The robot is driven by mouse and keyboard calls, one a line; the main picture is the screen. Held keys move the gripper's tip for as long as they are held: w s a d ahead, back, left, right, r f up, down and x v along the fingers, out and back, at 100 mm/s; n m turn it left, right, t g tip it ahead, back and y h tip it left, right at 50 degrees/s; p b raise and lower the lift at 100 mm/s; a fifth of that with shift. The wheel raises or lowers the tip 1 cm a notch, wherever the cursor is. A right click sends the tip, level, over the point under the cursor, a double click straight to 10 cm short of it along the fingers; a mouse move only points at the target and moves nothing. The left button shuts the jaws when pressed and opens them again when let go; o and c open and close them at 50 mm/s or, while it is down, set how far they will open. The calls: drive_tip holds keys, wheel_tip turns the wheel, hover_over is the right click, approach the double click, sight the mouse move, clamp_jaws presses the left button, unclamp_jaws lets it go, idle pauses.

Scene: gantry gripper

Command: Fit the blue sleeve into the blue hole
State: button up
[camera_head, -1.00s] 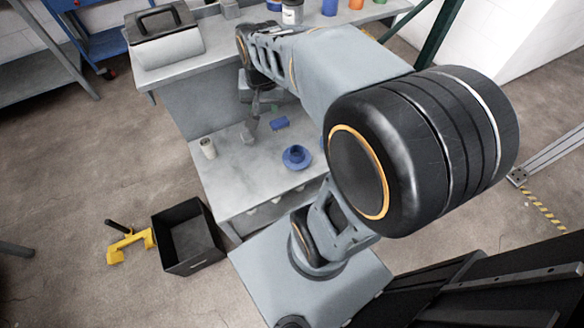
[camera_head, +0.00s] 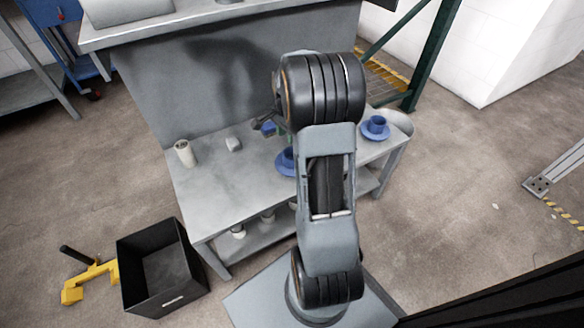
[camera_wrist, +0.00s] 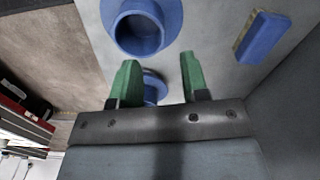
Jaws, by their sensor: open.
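Two blue flanged round pieces are on the grey low table: one (camera_head: 285,161) is partly hidden by my arm, the other (camera_head: 375,127) stands at the right end. In the wrist view, a flanged blue piece with a round opening (camera_wrist: 140,32) lies just beyond my gripper (camera_wrist: 158,63). Its green fingers are apart. Part of another blue round thing (camera_wrist: 154,88) shows in the gap between them, mostly hidden by the gripper body; I cannot tell its depth. I cannot tell which piece is the sleeve and which has the hole.
A blue block (camera_wrist: 262,37) lies on the table at the right in the wrist view. A white cylinder (camera_head: 186,153) and a small grey piece (camera_head: 233,144) stand on the table's left part. A black bin (camera_head: 160,270) and a yellow tool (camera_head: 90,277) are on the floor.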

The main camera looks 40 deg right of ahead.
sight(287, 153)
drive_tip(key=f+b, duration=0.4)
drive_tip(key=f, duration=0.5)
drive_tip(key=shift+a, duration=0.2)
drive_tip(key=shift+r, duration=0.1)
drive_tip(key=shift+c, duration=0.2)
clamp_jaws()
